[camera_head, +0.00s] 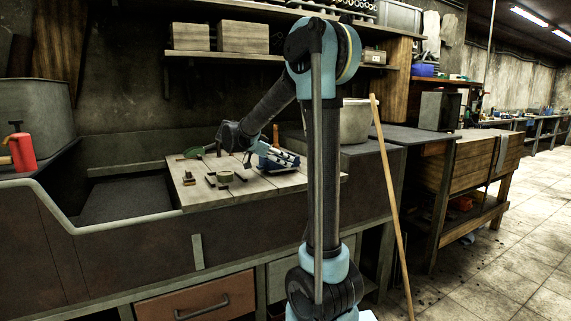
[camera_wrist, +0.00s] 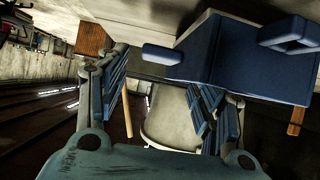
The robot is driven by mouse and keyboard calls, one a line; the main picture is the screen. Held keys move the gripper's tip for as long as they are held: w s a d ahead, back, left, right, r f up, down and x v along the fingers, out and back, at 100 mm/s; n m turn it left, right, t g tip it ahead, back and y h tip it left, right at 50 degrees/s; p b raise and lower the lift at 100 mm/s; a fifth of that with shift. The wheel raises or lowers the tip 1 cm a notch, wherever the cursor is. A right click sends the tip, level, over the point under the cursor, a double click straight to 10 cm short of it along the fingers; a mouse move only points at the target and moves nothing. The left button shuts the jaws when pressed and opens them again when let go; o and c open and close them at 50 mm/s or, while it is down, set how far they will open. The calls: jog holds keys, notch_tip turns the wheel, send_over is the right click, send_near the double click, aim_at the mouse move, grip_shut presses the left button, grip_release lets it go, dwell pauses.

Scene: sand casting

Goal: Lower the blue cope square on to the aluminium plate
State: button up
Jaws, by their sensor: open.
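The blue cope (camera_head: 281,156) is at the right part of the pale wooden board, just beyond my gripper (camera_head: 256,149). In the wrist view, the cope (camera_wrist: 235,62) is a large blue block at upper right, with a rounded tab on its left side and a lug at its top right. My gripper (camera_wrist: 160,85) is open, its fingers wide apart. Its right finger overlaps the cope's lower edge in the picture; I cannot tell whether they touch. The aluminium plate cannot be made out clearly, and whether the cope rests on it is hidden.
Small dark and green tools (camera_head: 222,178) lie on the wooden board (camera_head: 200,197). A pale bucket (camera_head: 355,121) stands to the right, with a wooden pole (camera_head: 392,190) leaning nearby. A red bottle (camera_head: 21,150) is at far left. A shelf (camera_head: 225,55) runs above.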

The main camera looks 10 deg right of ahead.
jog(key=v, duration=0.9)
jog(key=s+d+f+n, duration=0.1)
jog(key=s+d, duration=0.1)
jog(key=s+d+f+n+y, duration=0.1)
jog(key=s+d, duration=0.1)
jog(key=s, duration=0.1)
jog(key=s+d+f+n+g+y, duration=0.1)
jog(key=s+d, duration=0.1)
jog(key=shift+s+d+f, duration=0.25)
jog(key=shift+s+f, duration=0.1)
jog(key=s+d+f+n+g+y, duration=0.1)
jog(key=s+d+f+n+y, duration=0.2)
jog(key=s+f, duration=0.45)
jog(key=s+d+f+n+y, duration=0.25)
jog(key=s+f+n, duration=0.25)
jog(key=s, duration=0.6)
jog(key=s+a+f+n+y, duration=0.3)
jog(key=s+a+f+y, duration=0.1)
jog(key=s+f, duration=0.4)
jog(key=shift+s+a+f+n, duration=0.15)
jog(key=shift+s+f+n, duration=0.15)
jog(key=shift+f, duration=0.55)
